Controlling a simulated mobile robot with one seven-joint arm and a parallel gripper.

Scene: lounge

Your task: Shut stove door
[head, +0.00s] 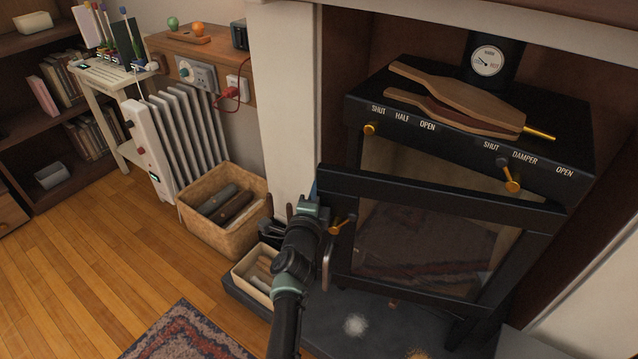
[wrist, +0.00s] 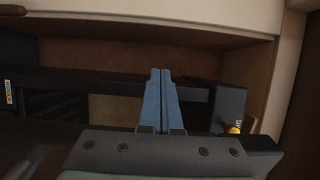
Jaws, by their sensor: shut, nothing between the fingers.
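The black stove (head: 560,165) stands in the recess. Its glass-fronted door (head: 440,193) is ajar, with a gap between its top edge and the stove body. A metal handle (head: 326,268) and a brass latch (head: 341,224) are at the door's left side. My gripper (head: 314,190) is by the door's upper left edge, partly hidden by my wrist; I cannot tell whether it touches. In the wrist view the blue fingers (wrist: 162,100) are shut together and empty, with a brass knob (wrist: 234,129) on the stove at right.
Wooden bellows (head: 465,98) lie on the stove top. A brass damper lever (head: 511,178) sticks out of its front. A log basket (head: 222,210), a small kindling box (head: 256,272) and a white radiator (head: 185,130) stand left. The dark hearth slab (head: 380,325) is below; wooden floor is open at left.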

